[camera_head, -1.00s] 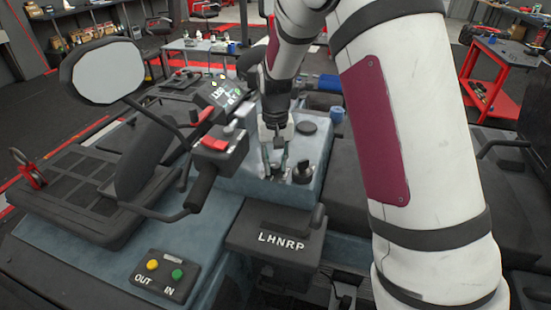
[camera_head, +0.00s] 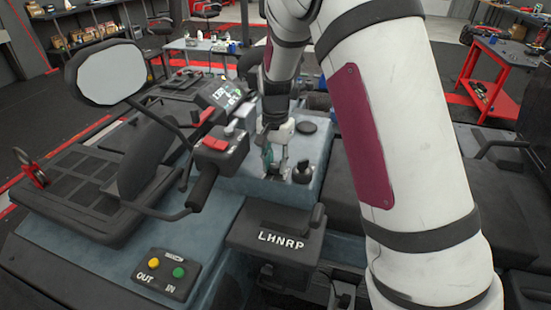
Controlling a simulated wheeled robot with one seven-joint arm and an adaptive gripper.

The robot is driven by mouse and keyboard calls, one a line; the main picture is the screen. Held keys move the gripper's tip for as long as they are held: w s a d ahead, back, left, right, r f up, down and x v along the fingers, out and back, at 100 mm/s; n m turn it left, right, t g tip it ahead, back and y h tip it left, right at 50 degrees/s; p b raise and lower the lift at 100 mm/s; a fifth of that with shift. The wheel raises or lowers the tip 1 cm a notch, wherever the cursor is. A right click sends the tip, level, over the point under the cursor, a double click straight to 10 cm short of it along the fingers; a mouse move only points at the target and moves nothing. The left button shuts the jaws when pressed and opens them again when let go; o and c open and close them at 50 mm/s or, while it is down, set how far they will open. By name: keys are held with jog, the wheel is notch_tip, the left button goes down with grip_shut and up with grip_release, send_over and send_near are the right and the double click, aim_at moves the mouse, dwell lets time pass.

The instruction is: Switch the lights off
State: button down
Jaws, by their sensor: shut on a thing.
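My gripper (camera_head: 274,172) points down onto the blue-grey console (camera_head: 240,186) of the vehicle. Its fingers are closed around a small control on the console top, which they mostly hide. I cannot tell which way that control is set. A black knob (camera_head: 303,172) stands just right of the fingers, apart from them. A round black cap (camera_head: 306,128) sits behind it. No label for the lights is readable.
The handlebar control box (camera_head: 220,150) with a red switch is close on the left. A mirror (camera_head: 106,74) stands farther left. The LHNRP lever box (camera_head: 276,230) and the OUT/IN button box (camera_head: 166,274) are in front. A black seat lies to the right.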

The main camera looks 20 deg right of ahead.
aim_at(275, 165)
dwell(0.3)
jog(key=c, duration=1.3)
grip_release()
jog(key=shift+r, duration=0.15)
notch_tip(275, 165, up, 12)
jog(key=s+r+n+t, duration=0.1)
jog(key=s+r+n, duration=0.1)
jog(key=s+r, duration=0.45)
jog(key=s+r+n+t, duration=0.2)
jog(key=s+r+n, duration=0.15)
jog(key=s, duration=0.55)
jog(key=s+n+t, duration=0.2)
jog(key=s+n, duration=0.1)
jog(key=s, duration=1)
jog(key=shift+s+f+n+t, duration=0.2)
jog(key=shift+f+n+t, duration=0.15)
jog(key=shift+f, duration=0.1)
